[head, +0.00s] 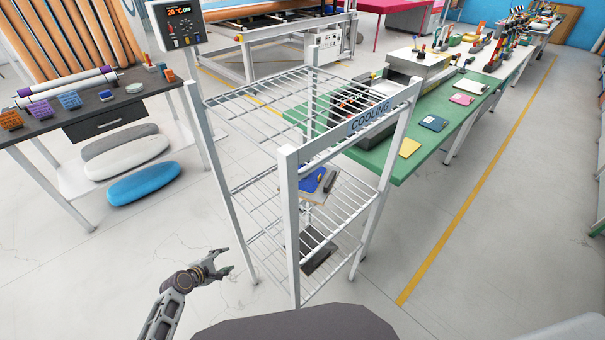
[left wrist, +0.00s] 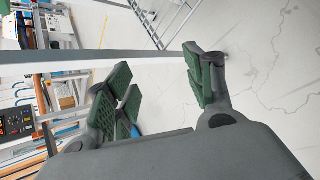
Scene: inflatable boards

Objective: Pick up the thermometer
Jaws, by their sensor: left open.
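I cannot pick out a thermometer for certain in either view. A control box with a lit temperature display (head: 180,22) stands on a post at the upper left; it also shows at the left edge of the left wrist view (left wrist: 15,122). The white cooling rack (head: 288,200) stands in the middle, with a blue item (head: 312,180) on its middle level. My left gripper (head: 225,262) is open and empty, low in front of the rack's left side. In the left wrist view its green-padded fingers (left wrist: 160,82) are spread apart. My right gripper is out of view.
A dark-topped table (head: 100,102) with coloured blocks and rolled tubes stands at the left. White and blue boards (head: 145,183) lie beneath. A green-topped table (head: 400,168) with small pads stands behind the rack at right. Open floor lies at right.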

